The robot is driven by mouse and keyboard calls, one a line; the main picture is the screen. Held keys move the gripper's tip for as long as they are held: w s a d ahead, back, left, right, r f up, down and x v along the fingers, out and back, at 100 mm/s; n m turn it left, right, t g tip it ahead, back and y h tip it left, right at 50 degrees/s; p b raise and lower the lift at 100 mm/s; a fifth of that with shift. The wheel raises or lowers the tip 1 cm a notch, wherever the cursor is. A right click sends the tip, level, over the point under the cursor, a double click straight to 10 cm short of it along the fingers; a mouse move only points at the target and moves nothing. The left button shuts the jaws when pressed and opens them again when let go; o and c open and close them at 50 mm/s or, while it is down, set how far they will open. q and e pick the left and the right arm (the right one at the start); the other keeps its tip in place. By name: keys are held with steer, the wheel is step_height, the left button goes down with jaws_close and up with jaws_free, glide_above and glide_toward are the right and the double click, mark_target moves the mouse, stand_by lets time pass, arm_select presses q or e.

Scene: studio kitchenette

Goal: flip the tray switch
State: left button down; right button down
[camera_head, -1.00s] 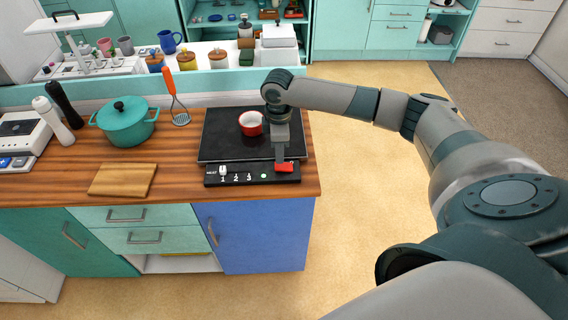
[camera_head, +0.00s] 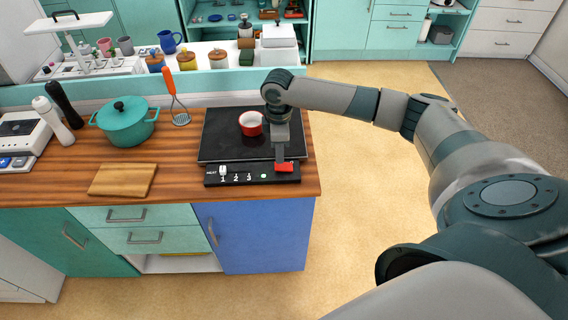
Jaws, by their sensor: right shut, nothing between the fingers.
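A black warming tray (camera_head: 225,145) lies on the wooden counter. Its front strip carries a white slider or knob (camera_head: 222,170) above the marks 1, 2 and 3, a small pale round light (camera_head: 263,176), and a red switch (camera_head: 285,167) at the right end. My right gripper (camera_head: 281,160) points down at the red switch, shut and empty. Its fingertips are at or just above the switch; I cannot tell whether they touch, and they hide part of it. A red and white bowl (camera_head: 251,124) stands on the tray, left of the gripper. My left gripper is not in view.
A teal pot (camera_head: 125,122), a masher with an orange handle (camera_head: 174,97) and a cutting board (camera_head: 123,179) are on the counter to the left. The counter between board and tray is clear. A low ledge (camera_head: 212,81) runs behind.

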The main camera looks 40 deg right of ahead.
mark_target(279, 166)
steer(key=shift+f, duration=1.25)
stand_by(0.9)
steer(key=shift+r, duration=0.15)
step_height(279, 166, up, 7)
steer(key=p, duration=0.7)
steer(key=shift+p, duration=0.35)
steer(key=shift+a, duration=0.1)
stand_by(0.5)
